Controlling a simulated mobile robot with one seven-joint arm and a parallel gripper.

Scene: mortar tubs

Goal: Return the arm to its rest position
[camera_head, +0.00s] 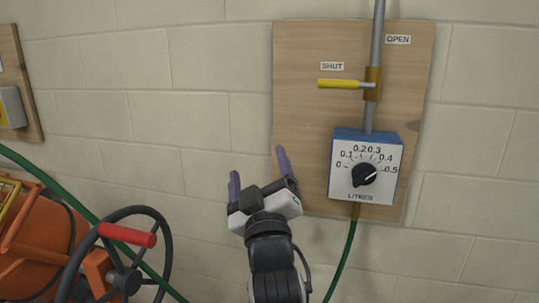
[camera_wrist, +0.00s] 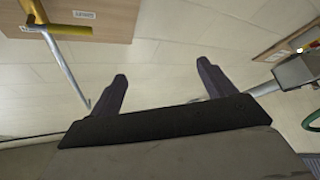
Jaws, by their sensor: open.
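My gripper (camera_head: 259,170) is raised in front of the block wall, at the lower left part of a wooden board. Its two purple fingers stand apart with nothing between them. The gripper also shows in the wrist view (camera_wrist: 163,85), its dark fingers spread and empty. My arm comes up from the bottom of the head view. In the head view the gripper is left of the blue and white litres box (camera_head: 365,168) and does not appear to touch it.
The wooden board (camera_head: 300,120) carries a pipe and a yellow valve lever (camera_head: 343,84) pointing left toward the SHUT label. A green hose (camera_head: 343,260) hangs below the box. An orange mixer (camera_head: 38,240) with a black handwheel (camera_head: 163,250) stands at lower left.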

